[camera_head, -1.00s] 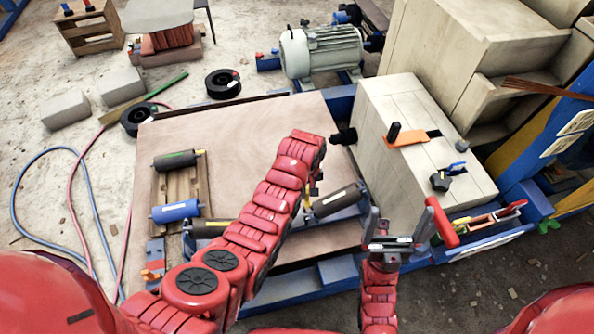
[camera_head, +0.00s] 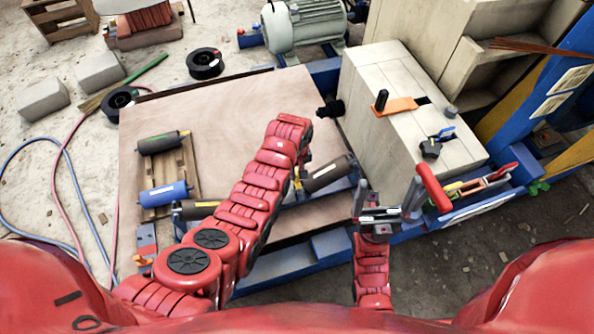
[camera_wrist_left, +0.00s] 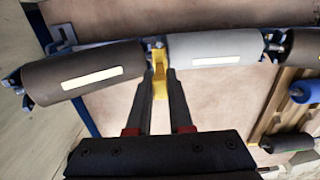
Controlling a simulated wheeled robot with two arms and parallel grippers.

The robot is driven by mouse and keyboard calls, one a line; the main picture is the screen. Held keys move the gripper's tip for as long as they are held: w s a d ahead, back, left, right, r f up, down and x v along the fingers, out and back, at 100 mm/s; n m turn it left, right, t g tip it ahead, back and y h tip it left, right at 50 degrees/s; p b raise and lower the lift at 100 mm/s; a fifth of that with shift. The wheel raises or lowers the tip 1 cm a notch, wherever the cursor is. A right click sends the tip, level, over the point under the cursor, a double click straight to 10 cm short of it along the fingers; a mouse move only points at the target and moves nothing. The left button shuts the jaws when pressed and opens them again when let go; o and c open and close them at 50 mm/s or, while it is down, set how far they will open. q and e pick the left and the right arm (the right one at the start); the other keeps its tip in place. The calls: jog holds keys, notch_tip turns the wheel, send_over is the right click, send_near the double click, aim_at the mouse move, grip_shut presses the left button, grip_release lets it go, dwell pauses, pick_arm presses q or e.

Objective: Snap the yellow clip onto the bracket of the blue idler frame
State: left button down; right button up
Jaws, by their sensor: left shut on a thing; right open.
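The yellow clip (camera_wrist_left: 159,76) is between the fingertips of my left gripper (camera_wrist_left: 160,88), which is shut on it. In the left wrist view it stands at the gap between a dark roller (camera_wrist_left: 85,77) and a grey roller (camera_wrist_left: 215,48) of the blue idler frame (camera_wrist_left: 40,27). The clip overlaps the bracket there, and I cannot tell whether it is seated. In the head view my left forearm hides most of the gripper; a bit of yellow shows beside the dark roller (camera_head: 326,174). My right gripper (camera_head: 388,200) is open and empty, to the right of the frame.
Spare rollers (camera_head: 164,193) lie on a wooden pallet on the left of the board (camera_head: 220,120). A pale machine housing (camera_head: 400,120) stands right of the board. A red handle (camera_head: 433,188) and a tool tray (camera_head: 480,195) are close to my right gripper.

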aim_at(297, 180)
pick_arm(q)
jog(key=shift+f+b, duration=0.35)
jog(key=shift+f, duration=0.55)
dwell(0.9)
jog(key=shift+f+b, duration=0.75)
jog(key=shift+f, duration=0.6)
jog(key=shift+r, duration=0.15)
jog(key=shift+r+p, duration=0.85)
jog(key=shift+r, duration=0.1)
dwell(1.0)
jog(key=shift+f+b, duration=0.7)
jog(key=shift+f, duration=0.35)
